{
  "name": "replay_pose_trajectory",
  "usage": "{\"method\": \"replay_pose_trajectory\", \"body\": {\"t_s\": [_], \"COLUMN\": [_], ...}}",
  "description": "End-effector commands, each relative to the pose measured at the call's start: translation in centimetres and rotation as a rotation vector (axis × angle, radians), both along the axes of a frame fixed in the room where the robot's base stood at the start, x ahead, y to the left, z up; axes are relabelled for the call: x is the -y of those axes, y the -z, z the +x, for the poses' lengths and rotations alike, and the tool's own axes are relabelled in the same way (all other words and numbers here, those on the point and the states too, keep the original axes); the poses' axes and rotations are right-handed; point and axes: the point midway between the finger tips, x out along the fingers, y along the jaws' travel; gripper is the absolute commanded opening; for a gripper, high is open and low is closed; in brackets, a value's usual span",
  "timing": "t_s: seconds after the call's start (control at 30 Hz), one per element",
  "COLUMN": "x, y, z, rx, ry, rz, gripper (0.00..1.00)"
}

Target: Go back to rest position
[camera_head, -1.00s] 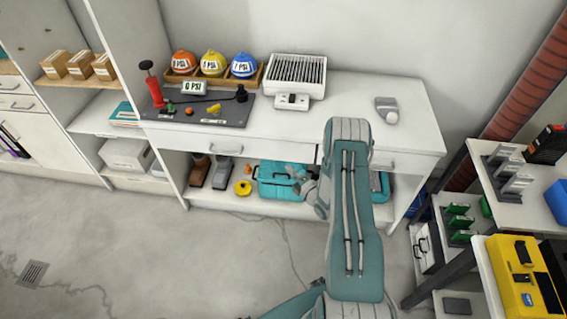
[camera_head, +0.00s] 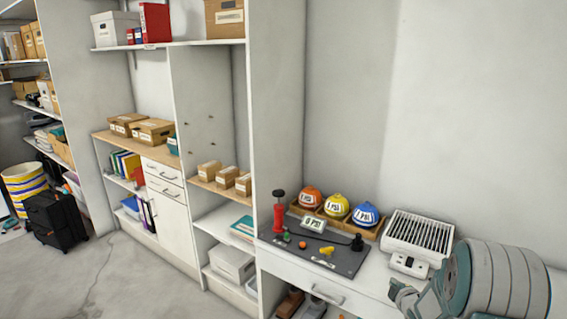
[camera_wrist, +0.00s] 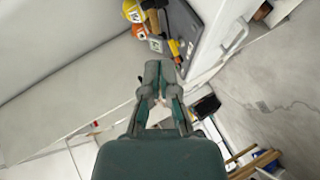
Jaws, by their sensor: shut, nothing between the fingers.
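My gripper (camera_wrist: 158,72) shows in the wrist view with its two fingertips together and nothing between them. In the head view, part of my gripper (camera_head: 402,293) shows at the lower right, in front of the white workbench (camera_head: 290,262). My teal and grey arm fills the lower right corner of that view and hides part of the bench. The grey mat (camera_head: 340,256) with the red pump (camera_head: 279,215) lies on the bench to the left of my gripper.
Shelving with boxes and a black case (camera_head: 58,222) are at the left. The floor (camera_head: 130,282) is clear.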

Motion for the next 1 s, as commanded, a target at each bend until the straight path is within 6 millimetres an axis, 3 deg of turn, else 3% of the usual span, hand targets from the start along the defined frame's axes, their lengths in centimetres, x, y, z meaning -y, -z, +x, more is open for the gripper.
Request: {"method": "replay_pose_trajectory", "body": {"t_s": [0.03,0.2,0.5,0.7,1.0], "x": [-0.6,-2.1,-5.7,-8.4,-12.7], "y": [-2.1,-7.2,-14.6,-18.1,-21.0], "z": [-0.2,-2.2,-8.5,-14.3,-24.7], "rx": [-0.015,-0.09,-0.205,-0.28,-0.408], "ry": [0.027,0.14,0.351,0.487,0.68], "rz": [0.022,0.125,0.34,0.5,0.745], "gripper": [0.0,0.0,0.0,0.0,0.0]}}
